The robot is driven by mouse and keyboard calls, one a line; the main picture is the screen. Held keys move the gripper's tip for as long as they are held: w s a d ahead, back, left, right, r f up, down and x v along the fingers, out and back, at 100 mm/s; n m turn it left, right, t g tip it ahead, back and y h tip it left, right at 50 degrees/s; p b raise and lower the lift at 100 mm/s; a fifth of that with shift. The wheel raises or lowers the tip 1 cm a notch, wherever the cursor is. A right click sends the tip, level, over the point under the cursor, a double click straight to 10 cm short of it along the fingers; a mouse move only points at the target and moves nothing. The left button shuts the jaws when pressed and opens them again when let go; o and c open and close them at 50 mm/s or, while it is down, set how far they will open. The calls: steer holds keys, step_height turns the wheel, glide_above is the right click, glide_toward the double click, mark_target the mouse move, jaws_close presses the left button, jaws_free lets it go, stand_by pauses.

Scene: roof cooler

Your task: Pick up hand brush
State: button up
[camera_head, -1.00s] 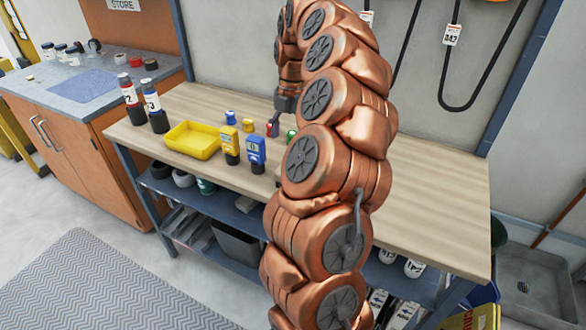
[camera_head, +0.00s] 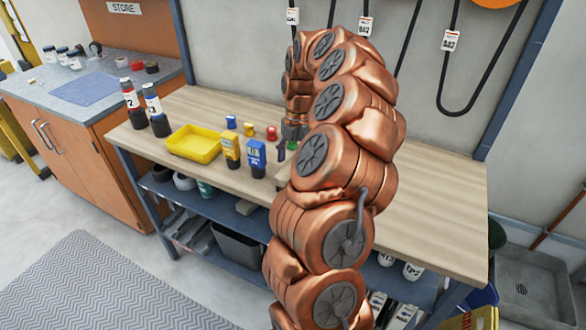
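I cannot pick out a hand brush in the head view; my copper-coloured arm covers part of the wooden workbench (camera_head: 430,210). My gripper (camera_head: 287,148) is small and dark, low over the middle of the bench. It is partly hidden behind my arm. A small green thing (camera_head: 293,145) shows right by the fingers; I cannot tell whether they touch it. Whether the fingers are open or shut is too small to see.
Left of my gripper stand a blue meter (camera_head: 256,158), a yellow meter (camera_head: 230,151), a small red item (camera_head: 271,132) and a yellow tray (camera_head: 194,143). Two dark bottles (camera_head: 157,110) stand farther left. The right part of the bench is clear.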

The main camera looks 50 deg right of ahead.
steer(key=shift+a+f, duration=0.15)
steer(key=shift+f, duration=0.75)
steer(key=c, duration=1.3)
